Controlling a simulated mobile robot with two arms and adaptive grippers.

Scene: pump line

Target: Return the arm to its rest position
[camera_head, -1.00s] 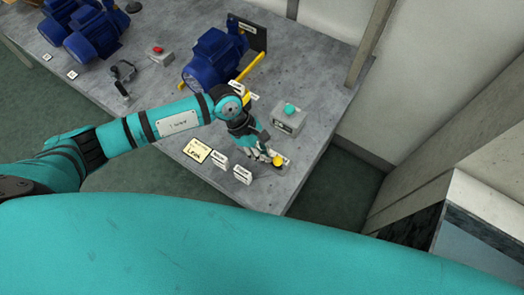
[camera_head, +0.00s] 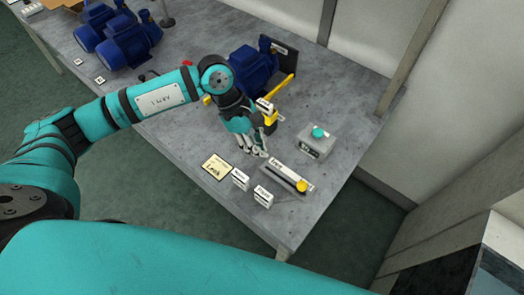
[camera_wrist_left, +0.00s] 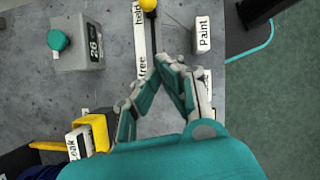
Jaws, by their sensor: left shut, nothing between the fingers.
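My left arm comes in from the left over the table in the head view. Its gripper (camera_head: 259,150) is shut and empty, above the table between the blue pump and the lever with the yellow knob (camera_head: 302,186). In the left wrist view the gripper (camera_wrist_left: 172,62) has its fingertips together, beside the white strip (camera_wrist_left: 140,38) marked "hold" and "free". The yellow knob (camera_wrist_left: 148,5) is at the top edge there, apart from the fingers. My right gripper is not in view.
A grey box (camera_head: 316,148) with a green button stands right of the gripper. A blue pump (camera_head: 252,68) with a yellow handle is behind it. More blue pumps (camera_head: 130,45) stand at the back left.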

